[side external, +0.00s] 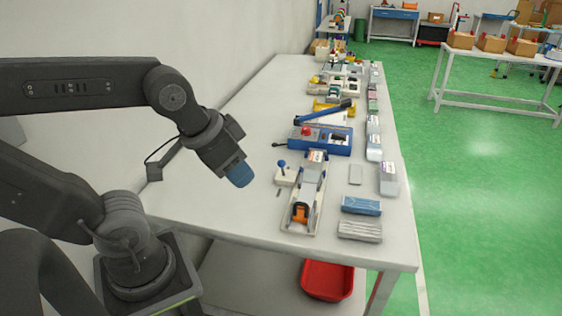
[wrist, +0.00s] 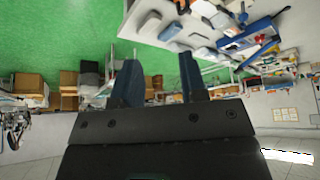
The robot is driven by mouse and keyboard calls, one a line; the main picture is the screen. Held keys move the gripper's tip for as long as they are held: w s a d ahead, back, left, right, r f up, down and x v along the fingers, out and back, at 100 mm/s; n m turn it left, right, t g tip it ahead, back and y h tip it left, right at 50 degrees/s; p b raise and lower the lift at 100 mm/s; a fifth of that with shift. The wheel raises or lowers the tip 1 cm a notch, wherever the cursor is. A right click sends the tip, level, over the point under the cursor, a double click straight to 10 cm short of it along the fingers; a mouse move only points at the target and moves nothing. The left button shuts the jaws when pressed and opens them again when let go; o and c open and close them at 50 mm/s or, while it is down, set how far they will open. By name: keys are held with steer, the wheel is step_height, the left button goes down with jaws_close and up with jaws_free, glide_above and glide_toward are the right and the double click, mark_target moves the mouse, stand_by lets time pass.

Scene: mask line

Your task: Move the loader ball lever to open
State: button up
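The loader ball lever (side external: 282,164) has a blue ball on a short stem. It rises from a small cream box (side external: 286,178) on the white bench, left of a long grey-and-white loader (side external: 308,192) with an orange part at its near end. My gripper (side external: 239,173) hangs above the bench, left of the lever and apart from it, tilted down to the right. In the wrist view its two dark blue fingers (wrist: 158,72) stand apart with nothing between them, so it is open. I cannot make out the lever for certain in the wrist view.
A blue machine with a red button (side external: 320,138) stands behind the loader. Blue and grey packs (side external: 361,206) lie to its right. More devices line the bench farther back. The white bench top (side external: 225,190) is clear around and below my gripper. A red bin (side external: 328,280) sits underneath.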

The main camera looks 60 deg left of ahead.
steer(key=shift+w+a+f, duration=0.15)
steer(key=shift+w, duration=0.05)
steer(key=c, duration=0.3)
steer(key=w+a+f+g+y, duration=0.2)
steer(key=w+g+y, duration=0.1)
steer(key=shift+w+a+f+m+g, duration=0.1)
steer(key=shift+w+f+m+g, duration=0.1)
steer(key=shift+f+m+g, duration=0.15)
jaws_close()
steer(key=w+f+m+y, duration=0.1)
steer(key=w+f+y, duration=0.2)
steer(key=w, duration=0.2)
steer(key=w+a+f+m+y, duration=0.1)
steer(key=w+f+y, duration=0.3)
steer(key=w, duration=0.1)
steer(key=w+a+f+m+y, duration=0.1)
steer(key=w+f+y, duration=0.3)
steer(key=w, duration=0.1)
steer(key=shift+w+f, duration=0.1)
steer(key=shift+f, duration=0.15)
steer(key=shift+w+d+f+y, duration=0.1)
steer(key=shift+w+f+y, duration=0.2)
steer(key=shift+w+y, duration=0.1)
